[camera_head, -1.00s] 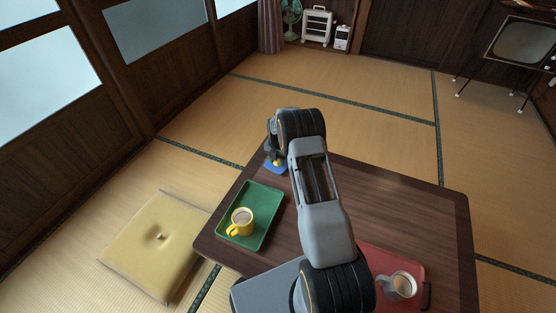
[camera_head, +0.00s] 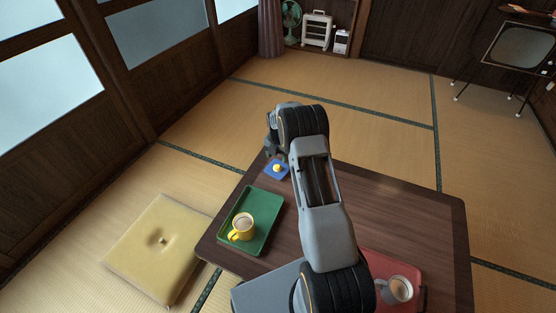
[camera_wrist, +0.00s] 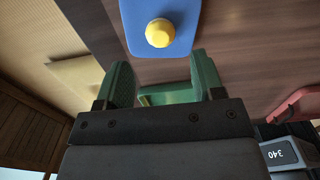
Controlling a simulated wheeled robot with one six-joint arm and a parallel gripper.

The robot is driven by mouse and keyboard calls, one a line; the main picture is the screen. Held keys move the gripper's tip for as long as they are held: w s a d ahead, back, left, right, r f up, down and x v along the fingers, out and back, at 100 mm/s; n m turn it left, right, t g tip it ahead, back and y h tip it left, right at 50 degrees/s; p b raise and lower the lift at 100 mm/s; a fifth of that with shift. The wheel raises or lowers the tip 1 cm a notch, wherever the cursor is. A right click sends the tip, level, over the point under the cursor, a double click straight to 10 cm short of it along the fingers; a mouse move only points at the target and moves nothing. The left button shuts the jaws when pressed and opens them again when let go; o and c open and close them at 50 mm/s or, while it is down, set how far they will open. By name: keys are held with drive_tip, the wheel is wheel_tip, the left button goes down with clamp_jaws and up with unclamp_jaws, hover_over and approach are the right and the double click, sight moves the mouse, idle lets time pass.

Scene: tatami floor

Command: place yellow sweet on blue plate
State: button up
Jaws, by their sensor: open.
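The yellow sweet (camera_head: 277,168) rests on the small blue plate (camera_head: 268,173) near the far left corner of the dark table. In the wrist view, the yellow sweet (camera_wrist: 160,33) sits on the blue plate (camera_wrist: 188,14), beyond my fingertips. My gripper (camera_wrist: 165,72) is open, with its two green-looking fingers apart and nothing between them. In the head view, my gripper (camera_head: 272,150) is above and just beyond the plate, partly hidden by my arm. The sweet is apart from the fingers.
A green tray (camera_head: 262,201) with a yellow mug (camera_head: 242,228) lies at the table's left. A red tray (camera_head: 378,259) with a grey cup (camera_head: 398,290) is at the near right. The table's right half (camera_head: 420,210) is clear. A cushion (camera_head: 150,240) lies on the floor.

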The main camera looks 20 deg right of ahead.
wheel_tip(320, 180, up, 6)
drive_tip(key=p, duration=0.2)
wheel_tip(320, 180, up, 8)
drive_tip(key=m, duration=0.5)
hover_over(277, 166)
drive_tip(key=s+a, duration=0.3)
drive_tip(key=s+a+r+m+t, duration=0.1)
drive_tip(key=s+a+r+m, duration=0.4)
drive_tip(key=s+r+m, duration=0.45)
drive_tip(key=s+a+r+m+t, duration=0.1)
drive_tip(key=s+a+m, duration=0.1)
drive_tip(key=s+m, duration=0.4)
drive_tip(key=s+a+r+m, duration=0.1)
drive_tip(key=s+m, duration=0.5)
drive_tip(key=s, duration=0.5)
drive_tip(key=shift+s+a+r+t, duration=0.15)
drive_tip(key=shift+a+r+t, duration=0.2)
drive_tip(key=shift+t, duration=0.05)
